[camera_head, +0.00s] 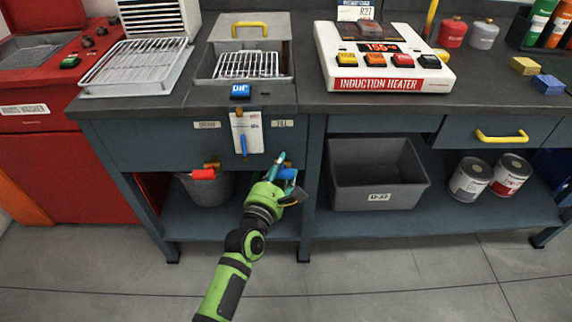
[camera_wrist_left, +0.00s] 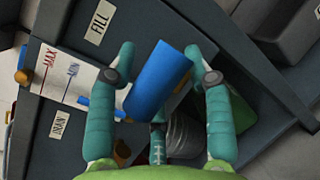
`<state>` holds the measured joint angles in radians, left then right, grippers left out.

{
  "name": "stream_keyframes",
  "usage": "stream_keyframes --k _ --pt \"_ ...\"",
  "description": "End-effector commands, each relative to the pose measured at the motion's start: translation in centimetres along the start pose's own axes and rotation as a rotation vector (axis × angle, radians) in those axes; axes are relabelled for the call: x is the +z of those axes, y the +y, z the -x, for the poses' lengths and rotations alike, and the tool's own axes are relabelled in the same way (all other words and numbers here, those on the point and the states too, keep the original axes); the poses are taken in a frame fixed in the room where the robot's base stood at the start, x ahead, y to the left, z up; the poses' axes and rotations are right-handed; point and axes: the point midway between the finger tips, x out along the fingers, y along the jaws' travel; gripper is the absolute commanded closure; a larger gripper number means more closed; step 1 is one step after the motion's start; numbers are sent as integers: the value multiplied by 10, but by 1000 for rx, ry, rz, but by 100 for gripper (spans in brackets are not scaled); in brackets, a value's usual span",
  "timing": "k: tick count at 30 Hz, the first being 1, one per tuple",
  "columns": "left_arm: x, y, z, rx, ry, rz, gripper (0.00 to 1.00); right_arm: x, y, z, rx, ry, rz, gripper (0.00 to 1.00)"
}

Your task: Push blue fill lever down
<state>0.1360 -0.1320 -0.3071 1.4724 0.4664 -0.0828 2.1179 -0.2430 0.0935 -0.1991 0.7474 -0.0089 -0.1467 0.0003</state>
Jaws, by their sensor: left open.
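The blue fill lever (camera_head: 288,173) is on the front of the blue-grey bench, below the FILL label (camera_head: 282,123). In the left wrist view the blue lever (camera_wrist_left: 155,80) lies between the fingers of my left gripper (camera_wrist_left: 163,62). Those fingers are spread, one on each side of the lever; I cannot tell whether either touches it. In the head view my left gripper (camera_head: 284,178) is at the lever and partly covers it. The FILL label (camera_wrist_left: 100,22) also shows in the left wrist view. My right gripper is not in view.
A red-handled lever (camera_head: 203,174) is left of my gripper, above a grey bucket (camera_head: 212,189). A white gauge card (camera_head: 247,133) hangs between them. A grey bin (camera_head: 377,190) stands on the shelf to the right, beyond the bench leg (camera_head: 310,180).

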Motion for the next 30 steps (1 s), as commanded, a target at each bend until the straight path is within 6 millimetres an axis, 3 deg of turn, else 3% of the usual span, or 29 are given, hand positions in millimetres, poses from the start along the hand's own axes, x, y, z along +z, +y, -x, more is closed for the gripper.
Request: stream_keyframes --k 7,8,11,12,23,30 --pt "0 0 0 0 0 -1 49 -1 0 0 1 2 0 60" --pt "0 0 0 0 0 -1 57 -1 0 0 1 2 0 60" --pt "0 0 0 -1 1 -1 97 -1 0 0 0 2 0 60" --pt "0 0 0 -1 1 -1 100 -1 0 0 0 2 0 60" --pt "1 2 0 5 -4 2 100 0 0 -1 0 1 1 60" --pt "-2 0 0 17 -24 -6 100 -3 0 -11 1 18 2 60"
